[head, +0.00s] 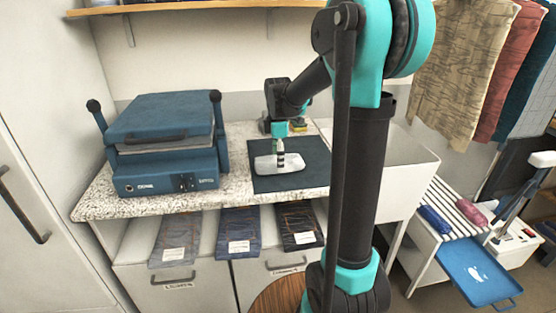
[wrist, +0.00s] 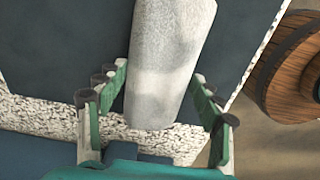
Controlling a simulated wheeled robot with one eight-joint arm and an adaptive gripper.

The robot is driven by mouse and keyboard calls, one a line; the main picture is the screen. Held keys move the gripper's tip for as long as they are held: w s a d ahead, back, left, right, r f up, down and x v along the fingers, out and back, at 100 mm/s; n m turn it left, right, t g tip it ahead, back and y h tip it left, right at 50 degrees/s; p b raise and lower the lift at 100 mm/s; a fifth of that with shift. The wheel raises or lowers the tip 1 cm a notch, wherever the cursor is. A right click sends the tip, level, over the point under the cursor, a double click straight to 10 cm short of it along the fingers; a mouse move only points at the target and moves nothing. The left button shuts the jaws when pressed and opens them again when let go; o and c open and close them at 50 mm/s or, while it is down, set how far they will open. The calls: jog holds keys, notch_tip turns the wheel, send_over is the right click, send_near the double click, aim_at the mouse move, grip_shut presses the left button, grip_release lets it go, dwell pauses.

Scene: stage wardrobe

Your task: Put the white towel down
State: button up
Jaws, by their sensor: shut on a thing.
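The white towel (head: 268,164) is a pale, elongated roll over the dark blue mat (head: 312,181) on the speckled counter. I cannot tell whether it rests on the mat or hangs just above it. My gripper (head: 279,150) points down at the towel's middle. The towel's underside is hidden.
A blue press machine (head: 165,170) stands on the counter left of the mat. A round wooden top (head: 278,297) is below the counter's front edge. Coloured cloths hang at the right, above a slatted rack (head: 455,212).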

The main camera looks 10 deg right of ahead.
jog(key=shift+f, duration=0.3)
jog(key=o, duration=1.2)
jog(key=shift+c, duration=0.2)
jog(key=shift+r, duration=0.1)
notch_tip(320, 180, up, 12)
jog(key=shift+r, duration=0.1)
